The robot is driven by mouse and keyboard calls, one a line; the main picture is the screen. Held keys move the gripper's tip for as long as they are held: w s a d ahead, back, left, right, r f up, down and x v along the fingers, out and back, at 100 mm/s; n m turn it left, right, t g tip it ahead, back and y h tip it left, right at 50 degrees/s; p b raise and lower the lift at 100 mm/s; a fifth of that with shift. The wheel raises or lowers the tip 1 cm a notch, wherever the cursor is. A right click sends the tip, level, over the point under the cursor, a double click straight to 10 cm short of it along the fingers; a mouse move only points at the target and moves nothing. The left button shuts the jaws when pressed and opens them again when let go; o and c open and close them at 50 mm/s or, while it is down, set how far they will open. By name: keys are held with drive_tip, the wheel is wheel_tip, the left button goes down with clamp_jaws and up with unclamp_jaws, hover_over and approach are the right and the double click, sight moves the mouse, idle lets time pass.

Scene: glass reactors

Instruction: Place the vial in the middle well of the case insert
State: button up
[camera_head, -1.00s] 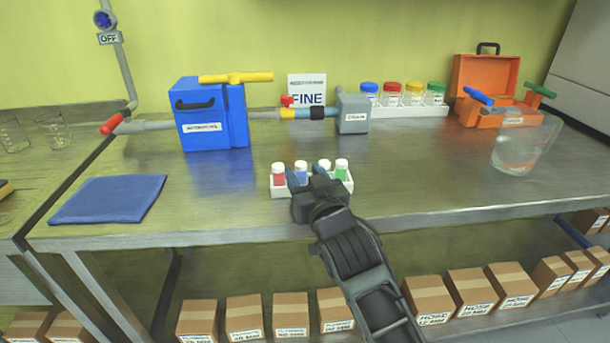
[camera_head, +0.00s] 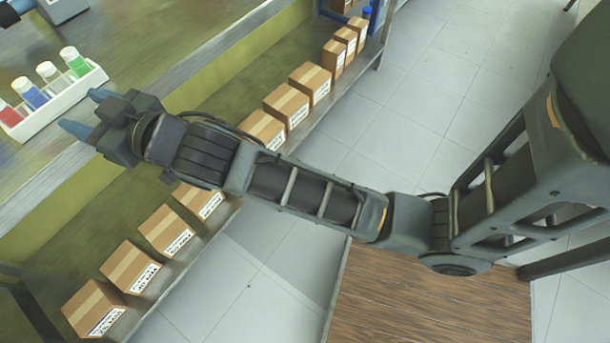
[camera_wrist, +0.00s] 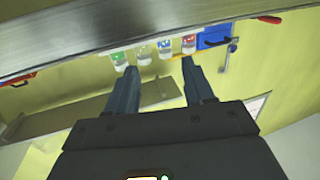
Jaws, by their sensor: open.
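A white rack (camera_head: 62,105) stands on the table at the left of the head view. It holds a red vial (camera_head: 9,114), a blue vial (camera_head: 32,96), a clear white-capped vial (camera_head: 48,72) and a green vial (camera_head: 75,61). My gripper (camera_head: 87,112) is open and empty in front of the rack, at the table's front edge. In the wrist view, turned upside down, the vials show beyond the open fingers (camera_wrist: 160,66), with the clear vial (camera_wrist: 142,53) and the blue vial (camera_wrist: 164,48) between the fingertips. The case and its insert are not identifiable in the current views.
The table's front edge (camera_head: 110,125) runs diagonally by my gripper. Several cardboard boxes (camera_head: 287,105) stand on the shelf below. The tiled floor (camera_head: 440,90) is open at the right. A blue box (camera_wrist: 214,37) shows in the wrist view.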

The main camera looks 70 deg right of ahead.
drive_tip(key=s+f+g+y, duration=0.1)
drive_tip(key=s+f, duration=0.2)
drive_tip(key=s, duration=1.3)
drive_tip(key=s+f+n+g, duration=0.1)
drive_tip(key=s+f, duration=0.3)
drive_tip(key=s, duration=1.2)
drive_tip(key=shift+d+f+n+y, duration=0.2)
drive_tip(key=shift+d+n+y, duration=0.1)
drive_tip(key=shift+y, duration=0.1)
drive_tip(key=shift+m+g+h, duration=0.3)
drive_tip(key=shift+m+g, duration=0.1)
drive_tip(key=shift+m, duration=0.1)
drive_tip(key=v, duration=0.5)
drive_tip(key=a+r+v, duration=0.1)
drive_tip(key=v, duration=0.1)
drive_tip(key=shift+s+r, duration=0.1)
drive_tip(key=shift+o, duration=0.6)
drive_tip(key=shift+s+r, duration=0.15)
drive_tip(key=shift+s, duration=0.1)
